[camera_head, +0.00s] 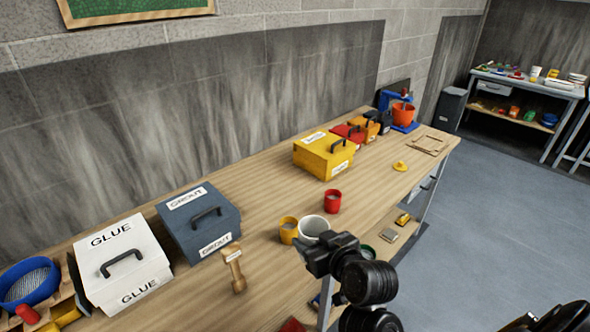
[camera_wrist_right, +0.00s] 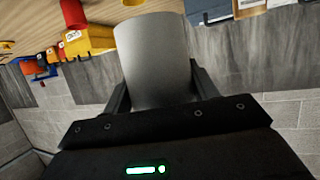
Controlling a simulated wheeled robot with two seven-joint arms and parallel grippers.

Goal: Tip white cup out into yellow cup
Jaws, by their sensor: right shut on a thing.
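The white cup (camera_head: 313,227) is in my right gripper (camera_head: 322,243), which is shut on its side. In the head view the cup's open mouth faces up, and I cannot tell its exact tilt. The cup fills the middle of the right wrist view (camera_wrist_right: 155,62), between the two fingers (camera_wrist_right: 155,92). The yellow cup (camera_head: 288,231) stands on the workbench just left of the white cup, very close to it. I cannot tell whether they touch. The contents of both cups are too small to make out. My left gripper is not in view.
A red cup (camera_head: 333,202) stands behind the white cup. Blue grout (camera_head: 197,238) and white glue (camera_head: 119,270) boxes and a yellow box (camera_head: 323,158) line the bench.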

